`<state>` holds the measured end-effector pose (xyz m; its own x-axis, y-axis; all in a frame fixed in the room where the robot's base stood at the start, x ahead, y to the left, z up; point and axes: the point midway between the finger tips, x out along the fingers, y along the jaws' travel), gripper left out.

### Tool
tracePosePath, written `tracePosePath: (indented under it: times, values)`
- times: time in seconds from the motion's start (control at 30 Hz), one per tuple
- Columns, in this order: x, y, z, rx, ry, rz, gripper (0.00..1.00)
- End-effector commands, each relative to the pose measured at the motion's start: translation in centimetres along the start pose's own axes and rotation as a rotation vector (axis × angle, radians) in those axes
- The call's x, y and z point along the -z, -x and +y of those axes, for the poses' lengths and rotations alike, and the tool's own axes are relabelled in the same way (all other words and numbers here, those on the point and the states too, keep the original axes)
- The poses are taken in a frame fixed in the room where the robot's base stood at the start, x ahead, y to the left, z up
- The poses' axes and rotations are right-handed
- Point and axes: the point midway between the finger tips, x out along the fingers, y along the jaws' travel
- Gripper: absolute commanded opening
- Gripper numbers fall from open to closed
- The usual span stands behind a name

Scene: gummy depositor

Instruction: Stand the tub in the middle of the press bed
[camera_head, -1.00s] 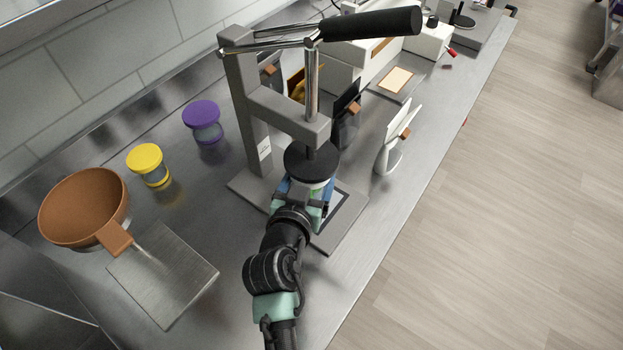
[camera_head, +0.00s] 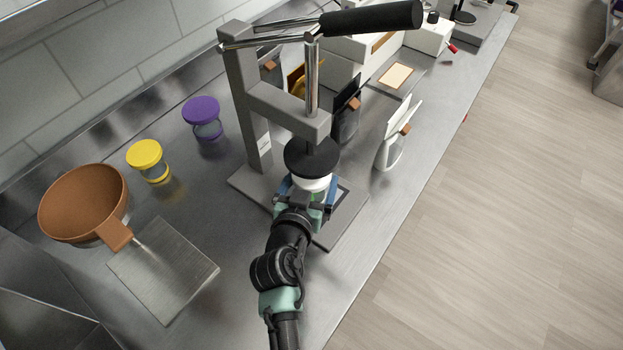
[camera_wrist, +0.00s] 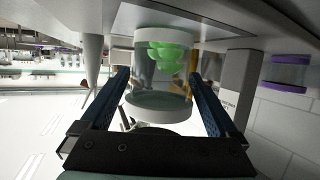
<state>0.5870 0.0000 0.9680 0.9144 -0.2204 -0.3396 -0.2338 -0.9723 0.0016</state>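The tub (camera_wrist: 160,75) is clear with a white lid and green gummies inside. In the wrist view it is between the blue fingers of my gripper (camera_wrist: 160,82), which appear to press on its sides. In the head view the tub's white lid (camera_head: 313,184) shows just below the black round plate of the press (camera_head: 310,155). The press bed (camera_head: 349,205) is under my gripper (camera_head: 309,196) and is partly hidden by it. I cannot tell whether the tub's base touches the bed.
The press post (camera_head: 246,110) and lever (camera_head: 372,18) rise behind and above the tub.

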Motion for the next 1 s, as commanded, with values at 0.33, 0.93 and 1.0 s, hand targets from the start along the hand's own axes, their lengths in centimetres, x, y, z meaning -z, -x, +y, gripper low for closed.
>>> tracePosePath:
  times: [0.33, 0.93, 1.0]
  values:
    - [0.5, 0.2, 0.0, 0.0, 0.0, 0.0, 1.0]
    - [0.1, 9.9, 0.0, 0.002, 0.0, -0.001, 1.0]
    - [0.1, 10.8, 0.0, 0.0, 0.001, -0.001, 1.0]
